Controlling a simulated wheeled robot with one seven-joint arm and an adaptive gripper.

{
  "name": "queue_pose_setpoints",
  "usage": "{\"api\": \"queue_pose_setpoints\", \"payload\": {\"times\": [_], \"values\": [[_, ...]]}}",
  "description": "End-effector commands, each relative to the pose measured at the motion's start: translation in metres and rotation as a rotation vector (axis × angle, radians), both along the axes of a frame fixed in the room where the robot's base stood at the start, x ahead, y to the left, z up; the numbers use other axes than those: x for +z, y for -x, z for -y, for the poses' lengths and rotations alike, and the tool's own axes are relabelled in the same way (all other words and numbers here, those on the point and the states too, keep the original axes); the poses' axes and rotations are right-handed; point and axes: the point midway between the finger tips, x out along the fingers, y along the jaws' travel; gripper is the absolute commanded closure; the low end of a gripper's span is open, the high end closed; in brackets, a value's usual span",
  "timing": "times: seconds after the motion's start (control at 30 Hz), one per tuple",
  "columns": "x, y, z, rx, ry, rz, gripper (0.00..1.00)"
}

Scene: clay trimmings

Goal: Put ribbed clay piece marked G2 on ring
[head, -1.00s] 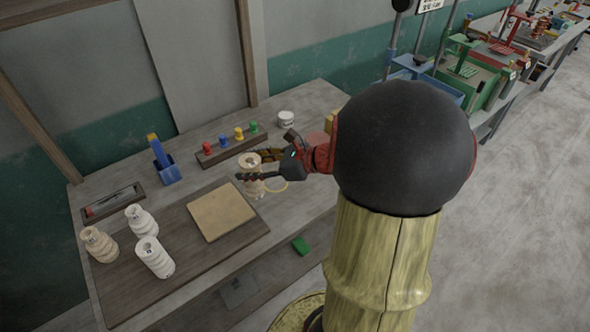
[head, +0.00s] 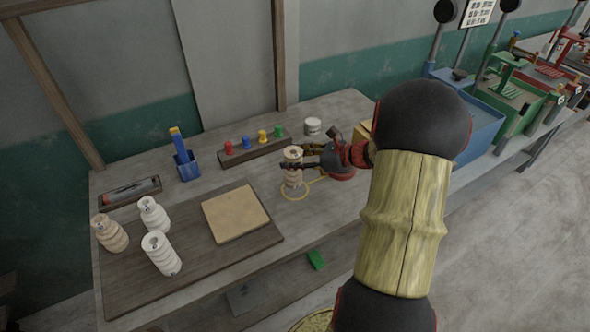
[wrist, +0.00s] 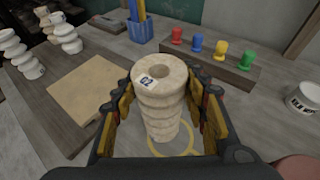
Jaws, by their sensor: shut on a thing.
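The ribbed clay piece (head: 292,172) is pale tan and upright, with a hole in its top. In the wrist view the piece (wrist: 160,102) has a small label that reads like G2. My gripper (head: 296,165) is shut on it, with one finger on each side in the wrist view (wrist: 162,112). The thin yellow ring (head: 297,197) lies on the table at the piece's foot. In the wrist view the ring (wrist: 188,150) shows around and in front of the piece's lower end. I cannot tell whether the piece touches the table.
A dark board (head: 150,262) bears a tan square slab (head: 235,212) and several ribbed pieces (head: 161,254) at left. Behind stand a peg rack (head: 255,150), a blue holder with sticks (head: 188,168) and a white tub (head: 312,126). The tabletop right of the board is mostly clear.

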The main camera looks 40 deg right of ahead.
Motion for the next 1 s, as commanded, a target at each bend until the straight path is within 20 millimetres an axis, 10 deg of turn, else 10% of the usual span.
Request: {"api": "queue_pose_setpoints", "payload": {"times": [0.97,1.0], "values": [[-0.052,-0.008,0.015,0.0,0.001,0.003,1.0],[-0.052,-0.007,0.015,0.0,0.001,0.0,0.54]]}}
